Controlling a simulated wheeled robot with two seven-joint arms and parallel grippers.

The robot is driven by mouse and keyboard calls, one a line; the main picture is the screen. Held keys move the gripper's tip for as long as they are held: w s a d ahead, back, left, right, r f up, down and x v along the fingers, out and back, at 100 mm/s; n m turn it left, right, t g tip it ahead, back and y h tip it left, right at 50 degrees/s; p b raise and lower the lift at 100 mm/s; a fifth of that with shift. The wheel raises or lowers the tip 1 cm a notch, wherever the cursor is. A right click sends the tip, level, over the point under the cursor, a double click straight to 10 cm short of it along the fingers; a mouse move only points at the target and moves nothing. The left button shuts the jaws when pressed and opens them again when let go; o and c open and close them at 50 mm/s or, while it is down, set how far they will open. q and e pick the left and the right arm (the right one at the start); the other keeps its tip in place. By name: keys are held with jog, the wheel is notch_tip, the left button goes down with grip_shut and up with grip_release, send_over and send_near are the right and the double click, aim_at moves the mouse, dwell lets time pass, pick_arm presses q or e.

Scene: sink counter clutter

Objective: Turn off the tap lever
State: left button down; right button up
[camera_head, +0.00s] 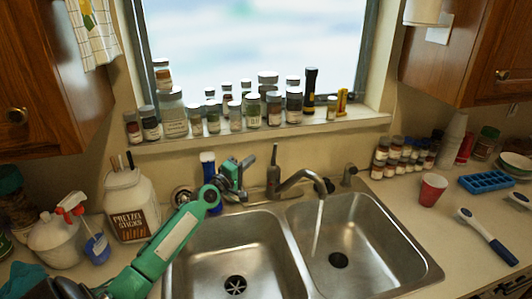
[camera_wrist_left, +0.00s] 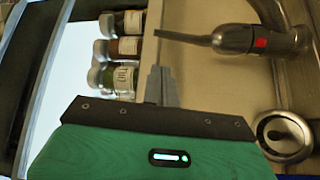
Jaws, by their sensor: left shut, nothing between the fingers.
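The metal tap (camera_head: 273,178) stands behind the double sink, its spout curving right over the right basin. A stream of water (camera_head: 317,228) runs from the spout. The thin tap lever (camera_head: 274,155) points up from the tap body; in the left wrist view the lever (camera_wrist_left: 186,38) lies just beyond my fingertips, and the tap body (camera_wrist_left: 262,40) bears a red mark. My left gripper (camera_head: 250,161) is shut and empty, just left of the lever in the head view. It also shows in the left wrist view (camera_wrist_left: 161,72), apparently apart from the lever. My right gripper is out of view.
Several jars (camera_head: 254,111) line the window sill behind the tap. A blue-and-white bottle (camera_head: 208,164) stands close behind my left wrist. A pretzel jar (camera_head: 130,203) is at left. A red cup (camera_head: 432,189) and a brush (camera_head: 487,237) are at right. Both basins are empty of objects.

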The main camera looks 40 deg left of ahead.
aim_at(274, 153)
pick_arm(q)
jog(key=w+r, duration=0.1)
jog(key=w, duration=0.9)
jog(key=shift+d, duration=0.3)
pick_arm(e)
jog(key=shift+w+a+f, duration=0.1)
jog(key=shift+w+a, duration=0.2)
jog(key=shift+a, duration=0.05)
pick_arm(q)
jog(key=shift+s+r, duration=0.1)
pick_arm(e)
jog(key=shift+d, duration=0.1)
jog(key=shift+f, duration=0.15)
